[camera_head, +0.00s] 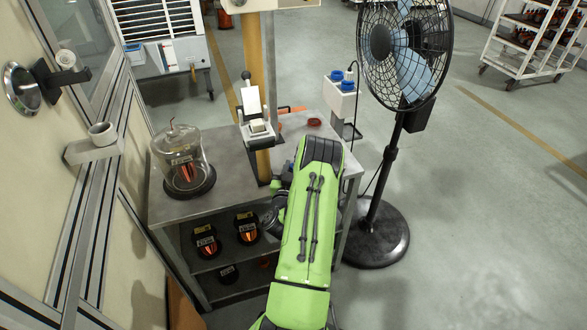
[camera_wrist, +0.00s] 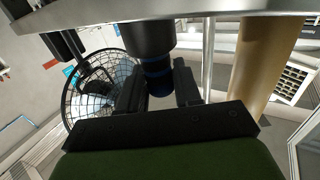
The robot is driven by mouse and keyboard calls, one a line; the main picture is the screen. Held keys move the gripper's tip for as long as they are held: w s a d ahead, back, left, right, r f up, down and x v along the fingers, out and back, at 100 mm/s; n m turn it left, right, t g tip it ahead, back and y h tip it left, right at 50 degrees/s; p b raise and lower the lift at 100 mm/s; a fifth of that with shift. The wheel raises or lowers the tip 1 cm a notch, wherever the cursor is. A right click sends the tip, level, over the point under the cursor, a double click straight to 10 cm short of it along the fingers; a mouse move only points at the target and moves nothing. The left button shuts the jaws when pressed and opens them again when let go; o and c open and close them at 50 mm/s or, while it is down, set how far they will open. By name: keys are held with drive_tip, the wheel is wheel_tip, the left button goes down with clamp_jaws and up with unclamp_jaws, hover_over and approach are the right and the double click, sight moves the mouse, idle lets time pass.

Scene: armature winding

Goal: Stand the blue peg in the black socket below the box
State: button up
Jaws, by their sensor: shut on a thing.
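In the wrist view my gripper (camera_wrist: 158,92) is shut on the dark blue peg (camera_wrist: 157,73), with one black finger on each side. A wide black cylinder (camera_wrist: 147,38) lies directly in line with the peg, towards the top of the picture. I cannot tell whether it is the socket or part of the held piece, or whether the two touch. In the head view the white box (camera_head: 342,101) stands beyond the bench's right end, with two blue pieces (camera_head: 349,86) on top. My green arm hides the gripper there, and no socket shows clearly below the box.
A pedestal fan (camera_head: 388,150) stands right of the bench, close to my arm. The grey bench (camera_head: 222,146) carries a glass jar (camera_head: 181,165), a small white device (camera_head: 253,110) and a yellow post (camera_head: 254,55). Copper-wound parts (camera_head: 206,241) sit on its shelf.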

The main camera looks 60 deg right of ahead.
drive_tip(key=shift+f, duration=0.25)
drive_tip(key=o, duration=1)
